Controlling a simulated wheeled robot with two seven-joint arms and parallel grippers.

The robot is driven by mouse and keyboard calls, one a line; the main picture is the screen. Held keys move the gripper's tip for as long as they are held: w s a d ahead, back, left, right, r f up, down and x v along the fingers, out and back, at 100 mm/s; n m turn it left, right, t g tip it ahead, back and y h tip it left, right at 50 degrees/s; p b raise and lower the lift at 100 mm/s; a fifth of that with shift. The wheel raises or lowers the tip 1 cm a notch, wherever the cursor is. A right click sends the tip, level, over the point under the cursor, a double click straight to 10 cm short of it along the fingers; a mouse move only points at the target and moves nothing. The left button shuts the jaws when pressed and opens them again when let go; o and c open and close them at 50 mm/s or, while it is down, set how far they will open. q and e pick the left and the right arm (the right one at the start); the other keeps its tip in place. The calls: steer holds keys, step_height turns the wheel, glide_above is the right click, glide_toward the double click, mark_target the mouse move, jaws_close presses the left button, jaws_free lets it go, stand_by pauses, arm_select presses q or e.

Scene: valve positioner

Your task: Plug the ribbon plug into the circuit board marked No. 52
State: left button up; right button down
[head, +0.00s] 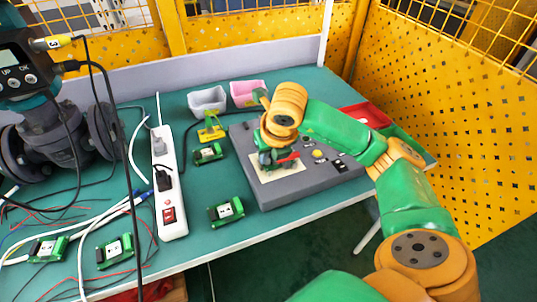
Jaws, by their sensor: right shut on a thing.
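My right gripper (272,157) is over the pale patch on top of a grey box (330,183). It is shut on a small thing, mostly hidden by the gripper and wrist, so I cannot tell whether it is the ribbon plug. A red piece (288,160) shows beside the fingers. Green circuit boards lie on the table: one near the box (208,154), one in front of it (227,210), and two at the front left (115,251) (48,249). Their numbers are too small to read. My left gripper is not in view.
A white power strip (171,203) stands left of the box. A grey bin (208,101), a pink bin (248,92) and a yellow object (211,130) are behind. A red tray (365,115) lies at the right. A dark valve (55,135) and loose cables crowd the left.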

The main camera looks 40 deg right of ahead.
stand_by(0.6)
steer(key=c, duration=0.9)
jaws_free()
steer(key=shift+f, duration=0.1)
steer(key=shift+o, duration=0.5)
steer(key=shift+a, duration=0.2)
steer(key=shift+o, duration=0.7)
